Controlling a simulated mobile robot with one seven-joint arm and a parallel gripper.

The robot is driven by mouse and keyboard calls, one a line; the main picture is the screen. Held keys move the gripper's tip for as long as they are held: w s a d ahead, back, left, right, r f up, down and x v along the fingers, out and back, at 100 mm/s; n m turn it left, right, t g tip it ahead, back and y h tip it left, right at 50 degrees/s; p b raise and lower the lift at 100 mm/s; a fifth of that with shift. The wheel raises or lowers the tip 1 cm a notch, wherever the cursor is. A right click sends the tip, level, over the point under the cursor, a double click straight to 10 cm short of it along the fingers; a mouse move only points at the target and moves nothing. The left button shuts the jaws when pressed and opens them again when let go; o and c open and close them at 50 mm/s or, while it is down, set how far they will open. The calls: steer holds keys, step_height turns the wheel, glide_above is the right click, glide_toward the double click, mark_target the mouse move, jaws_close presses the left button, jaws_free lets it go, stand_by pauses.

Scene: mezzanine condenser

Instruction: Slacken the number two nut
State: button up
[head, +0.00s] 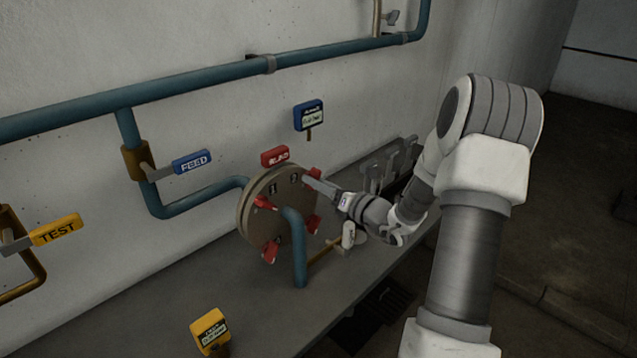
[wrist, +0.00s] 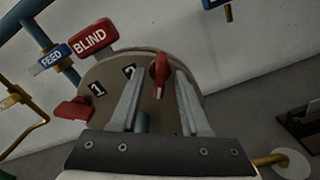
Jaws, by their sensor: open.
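The number two nut (wrist: 159,76) is a red winged nut on the round tan blind flange (wrist: 150,62), beside the "2" label (wrist: 129,72). In the wrist view it appears between the two fingertips of my gripper (wrist: 160,82), with a gap on each side. My gripper is open and empty. In the head view my gripper (head: 312,183) reaches the flange (head: 247,215) from the right, its tips by the upper right nut (head: 312,174). Whether the fingers overlap the nut in depth is hard to tell.
The "1" nut (wrist: 72,110) sits left of my fingers. More red nuts (head: 270,251) are on the flange's lower part. A blue pipe (head: 298,250) rises in front of it. A red BLIND tag (wrist: 90,38) is above. Grey upright fixtures (head: 385,168) stand on the right.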

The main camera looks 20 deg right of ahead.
jaws_close()
stand_by(0.5)
steer(key=n+b, duration=1.7)
steer(key=b, duration=0.8)
steer(key=shift+d, duration=0.15)
